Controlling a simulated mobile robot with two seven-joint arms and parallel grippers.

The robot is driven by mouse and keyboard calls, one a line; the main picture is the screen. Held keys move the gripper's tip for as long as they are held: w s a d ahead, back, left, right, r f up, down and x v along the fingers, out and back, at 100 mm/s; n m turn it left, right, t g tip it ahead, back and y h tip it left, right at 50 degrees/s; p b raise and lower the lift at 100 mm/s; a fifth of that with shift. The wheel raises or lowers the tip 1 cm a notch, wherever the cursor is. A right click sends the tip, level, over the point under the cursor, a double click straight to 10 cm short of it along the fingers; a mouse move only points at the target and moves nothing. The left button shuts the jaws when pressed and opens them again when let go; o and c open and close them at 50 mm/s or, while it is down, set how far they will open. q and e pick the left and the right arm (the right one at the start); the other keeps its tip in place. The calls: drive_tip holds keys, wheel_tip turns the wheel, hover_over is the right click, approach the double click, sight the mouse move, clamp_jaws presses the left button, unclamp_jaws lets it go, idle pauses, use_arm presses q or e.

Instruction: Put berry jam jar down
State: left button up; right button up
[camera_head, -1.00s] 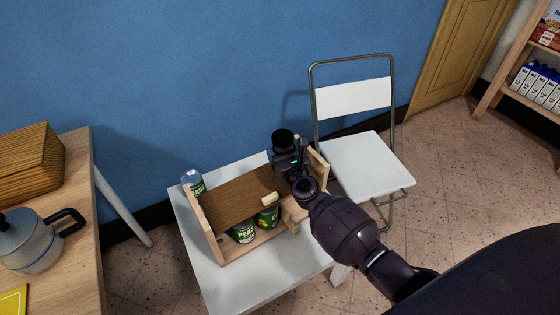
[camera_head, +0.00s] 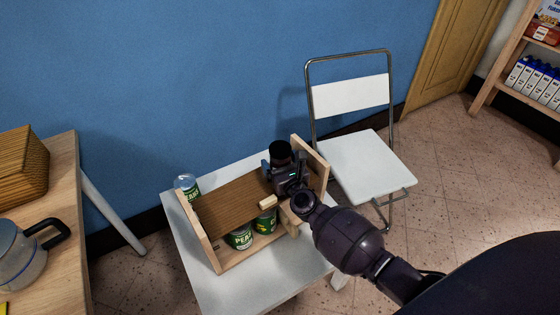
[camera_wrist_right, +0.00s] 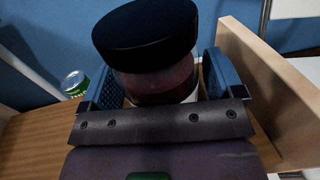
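The berry jam jar has a black lid (camera_head: 280,152) and dark red contents (camera_wrist_right: 160,85). It is between the blue-padded fingers of my right gripper (camera_wrist_right: 163,88), which are shut on it. In the head view, my right gripper (camera_head: 283,175) is at the right end of the small wooden shelf (camera_head: 232,204), beside its right side panel. The jar looks slightly tilted in the wrist view. Its base is hidden, so I cannot tell whether it touches the board. My left gripper is not in view.
Green pea cans (camera_head: 240,237) stand under the shelf board, and another can (camera_head: 187,186) stands behind its left end. The right side panel (camera_wrist_right: 270,85) is close to the fingers. The board's left part is clear. A white chair (camera_head: 365,165) stands to the right.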

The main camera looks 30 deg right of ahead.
drive_tip(key=shift+o, duration=0.3)
drive_tip(key=shift+r, duration=0.1)
drive_tip(key=shift+r, duration=0.25)
drive_tip(key=s+a, duration=0.1)
drive_tip(key=s, duration=1.1)
drive_tip(key=shift+f+p, duration=0.15)
drive_tip(key=shift+p, duration=0.3)
